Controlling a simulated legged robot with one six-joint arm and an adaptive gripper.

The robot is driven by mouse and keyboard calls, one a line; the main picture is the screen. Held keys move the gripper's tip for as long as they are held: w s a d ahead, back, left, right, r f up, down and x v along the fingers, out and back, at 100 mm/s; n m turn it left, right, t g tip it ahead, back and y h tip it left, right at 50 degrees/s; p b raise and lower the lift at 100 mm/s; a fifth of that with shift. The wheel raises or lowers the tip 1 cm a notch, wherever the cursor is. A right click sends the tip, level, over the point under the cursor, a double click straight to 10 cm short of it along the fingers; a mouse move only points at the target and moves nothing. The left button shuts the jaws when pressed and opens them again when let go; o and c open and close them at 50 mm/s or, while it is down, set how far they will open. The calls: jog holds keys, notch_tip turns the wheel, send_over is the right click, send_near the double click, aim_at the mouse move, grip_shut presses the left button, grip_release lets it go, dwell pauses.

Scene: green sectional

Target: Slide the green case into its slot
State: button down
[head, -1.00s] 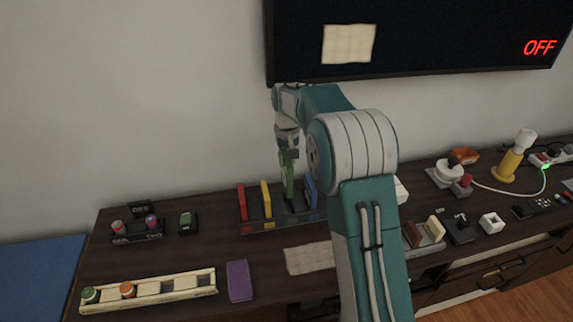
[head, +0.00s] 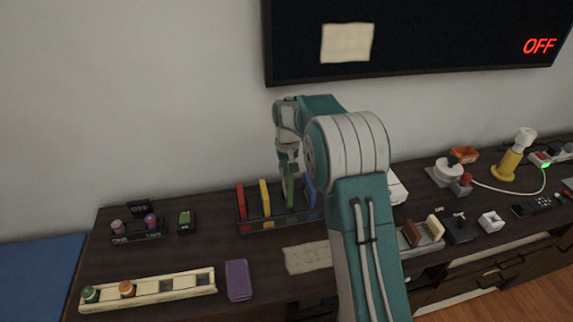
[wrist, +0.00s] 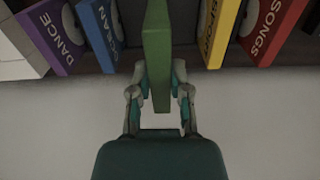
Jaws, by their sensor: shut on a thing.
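The green case (head: 290,193) stands upright in the rack row between the yellow case (head: 265,197) and the blue case (head: 310,190). My gripper (head: 289,170) is above it and shut on its upper end. In the wrist view the green case (wrist: 156,50) runs up between my gripper's fingers (wrist: 160,85), with gaps to the blue case on its left and the yellow case on its right. The rack (head: 262,229) shows its front edge. The green case's lower end and the slot floor are hidden, so I cannot tell how deep it sits.
A red case (head: 241,202) stands at the rack's left end. A purple case (wrist: 52,35) shows beyond the blue one in the wrist view. A purple box (head: 239,280) and a cream tray (head: 150,291) lie in front. The wall screen (head: 420,40) hangs behind.

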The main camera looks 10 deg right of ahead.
jog(key=shift+f, duration=0.6)
jog(key=shift+f, duration=2.7)
dwell(1.0)
jog(key=shift+c, duration=2.4)
grip_release()
notch_tip(320, 180, up, 12)
jog(key=shift+f, duration=0.1)
